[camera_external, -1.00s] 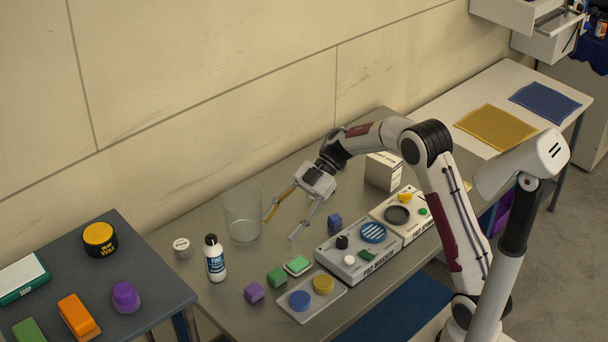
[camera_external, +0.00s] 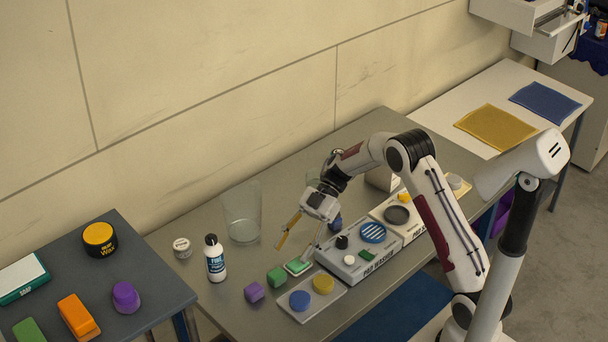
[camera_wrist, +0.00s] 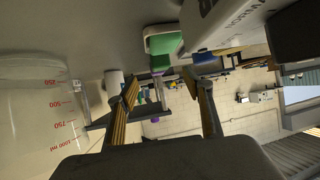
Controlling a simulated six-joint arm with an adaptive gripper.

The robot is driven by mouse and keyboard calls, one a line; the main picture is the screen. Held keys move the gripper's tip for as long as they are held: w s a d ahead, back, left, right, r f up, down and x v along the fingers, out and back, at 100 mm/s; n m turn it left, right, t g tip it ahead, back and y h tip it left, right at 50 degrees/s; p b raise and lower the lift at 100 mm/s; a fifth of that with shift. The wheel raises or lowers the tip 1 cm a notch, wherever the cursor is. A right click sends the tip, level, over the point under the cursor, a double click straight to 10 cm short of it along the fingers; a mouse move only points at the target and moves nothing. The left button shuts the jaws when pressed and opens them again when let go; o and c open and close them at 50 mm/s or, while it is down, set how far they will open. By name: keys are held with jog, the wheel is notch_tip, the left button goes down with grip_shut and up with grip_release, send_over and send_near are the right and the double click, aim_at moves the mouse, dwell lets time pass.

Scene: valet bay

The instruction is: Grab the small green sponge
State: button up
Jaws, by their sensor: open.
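A small green sponge block (camera_external: 277,277) sits on the metal bench, between a purple block (camera_external: 254,292) and a flat green pad with a pale top (camera_external: 298,266). My gripper (camera_external: 293,251) is open and empty, above the bench just behind the green block and the pad. In the wrist view, its two fingers (camera_wrist: 162,88) are spread apart. Green and white shapes (camera_wrist: 162,42) show beyond them; I cannot clearly separate block from pad there. A larger green block (camera_external: 28,331) lies on the dark side table.
A clear beaker (camera_external: 241,214) stands left of my gripper and a white bottle (camera_external: 215,260) farther left. The pad washer box (camera_external: 350,268) is close on the right. A tray (camera_external: 325,306) with blue and yellow discs lies in front.

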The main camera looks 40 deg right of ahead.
aim_at(281, 269)
jog(key=shift+x, duration=1.1)
jog(key=shift+x, duration=2.65)
jog(key=c, duration=1)
